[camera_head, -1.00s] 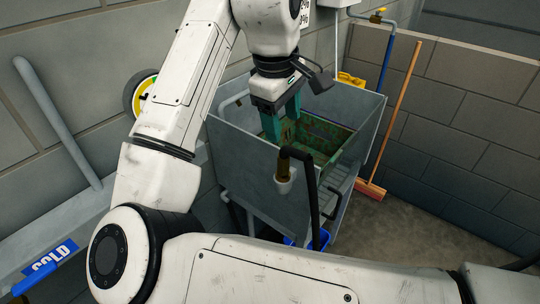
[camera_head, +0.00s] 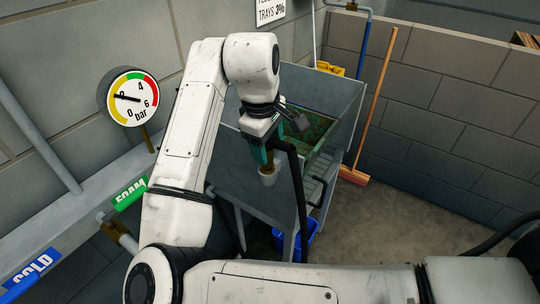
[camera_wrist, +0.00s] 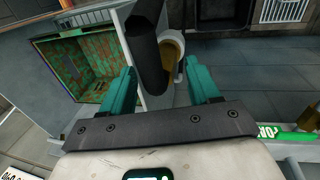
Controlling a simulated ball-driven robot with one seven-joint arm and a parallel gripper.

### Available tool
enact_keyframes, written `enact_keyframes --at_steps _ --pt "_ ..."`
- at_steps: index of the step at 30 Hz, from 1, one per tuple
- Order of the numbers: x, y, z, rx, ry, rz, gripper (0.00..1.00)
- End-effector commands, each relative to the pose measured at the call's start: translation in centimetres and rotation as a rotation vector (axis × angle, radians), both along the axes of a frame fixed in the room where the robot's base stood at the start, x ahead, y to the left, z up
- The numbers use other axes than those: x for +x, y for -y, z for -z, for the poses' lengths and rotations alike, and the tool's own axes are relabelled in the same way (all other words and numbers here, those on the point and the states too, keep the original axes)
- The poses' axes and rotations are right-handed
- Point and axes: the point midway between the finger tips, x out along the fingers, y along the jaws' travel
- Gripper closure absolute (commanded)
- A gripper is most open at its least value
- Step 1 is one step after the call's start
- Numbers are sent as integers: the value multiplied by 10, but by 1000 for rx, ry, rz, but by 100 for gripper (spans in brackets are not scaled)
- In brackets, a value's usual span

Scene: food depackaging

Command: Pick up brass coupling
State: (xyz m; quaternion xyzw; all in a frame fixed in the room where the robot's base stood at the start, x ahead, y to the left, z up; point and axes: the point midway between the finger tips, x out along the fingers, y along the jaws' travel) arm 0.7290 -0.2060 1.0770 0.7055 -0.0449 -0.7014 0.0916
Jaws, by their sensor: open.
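The brass coupling (camera_wrist: 172,52) is in a white cup-shaped holder (camera_wrist: 183,42) in the wrist view, partly hidden by a thick black hose (camera_wrist: 148,50). In the head view the white holder (camera_head: 268,179) shows on the near side of the grey sink unit, just below my gripper (camera_head: 266,155); the coupling is mostly hidden there. My gripper is open. In the wrist view its teal fingers (camera_wrist: 160,68) stand apart on either side of the hose and coupling. I cannot tell whether either finger touches them.
A green and rust-coloured tray (camera_head: 318,128) sits in the grey sink unit (camera_head: 345,95); it also shows at left in the wrist view (camera_wrist: 90,65). A blue bin (camera_head: 310,240) stands underneath. A broom (camera_head: 375,100) leans on the right wall. Wall pipes and a pressure gauge (camera_head: 128,97) are at left.

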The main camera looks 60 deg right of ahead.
Motion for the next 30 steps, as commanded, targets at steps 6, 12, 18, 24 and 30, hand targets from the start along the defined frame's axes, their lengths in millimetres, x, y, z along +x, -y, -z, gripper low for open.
enact_keyframes --at_steps 6,12,18,24,30 --pt "0 0 2 0 0 0 39" --pt "0 0 2 0 0 0 54" --pt "0 0 2 0 0 0 73" --pt "0 0 2 0 0 0 92" --pt "0 1 2 -1 1 0 100"
